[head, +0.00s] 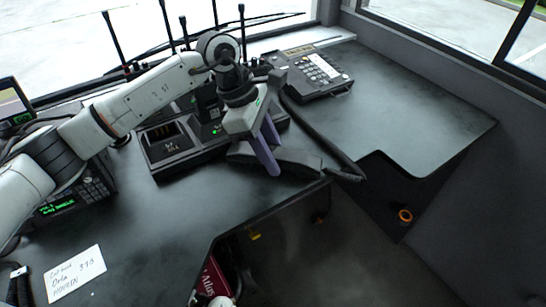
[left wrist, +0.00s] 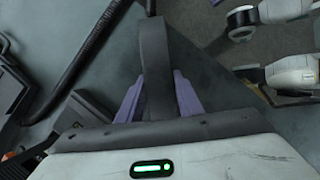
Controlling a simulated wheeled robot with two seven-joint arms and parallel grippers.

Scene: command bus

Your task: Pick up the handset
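The handset is a dark, slightly curved bar in the head view (head: 298,161), near the inner edge of the desk. In the left wrist view the handset (left wrist: 156,55) runs up the middle, away from the palm. My left gripper (head: 265,150) points down over it, with purple fingers on either side. In the left wrist view the left gripper's fingers (left wrist: 158,85) lie against both sides of the handset, and no clear gap shows. The palm hides its near end. I cannot tell whether the handset touches the desk.
A desk phone (head: 312,75) stands at the back, with a dark cord (head: 318,138) running forward from it. Radio chargers (head: 172,148) stand left of my gripper. A paper note (head: 75,275) lies front left. The desk's right part (head: 415,115) is clear.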

